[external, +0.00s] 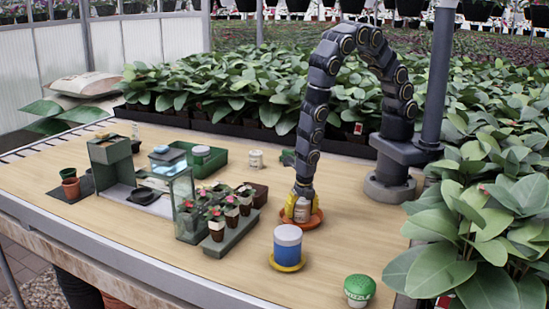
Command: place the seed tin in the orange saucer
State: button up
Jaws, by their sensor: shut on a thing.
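My gripper (301,213) with yellow fingers points straight down at the orange saucer (317,221). It is shut on a small whitish container, which looks like the seed tin (302,211); the fingers partly hide it. The tin is upright and over the middle of the saucer. I cannot tell whether its base touches the saucer.
A blue jar with a white lid (287,241) stands on a yellow saucer (286,264) in front. A green-topped pot (358,290) is at the front right. A tray of potted flowers (232,235) is to the left. A cream tin (256,159) stands behind.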

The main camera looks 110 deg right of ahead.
aim_at(304, 202)
jog(key=shift+f, duration=0.1)
jog(key=o, duration=0.9)
jog(key=shift+c, duration=0.2)
jog(key=r, duration=0.4)
jog(key=a+r, duration=0.1)
jog(key=r, duration=0.7)
jog(key=shift+a+r, duration=0.15)
jog(key=shift+a, duration=0.15)
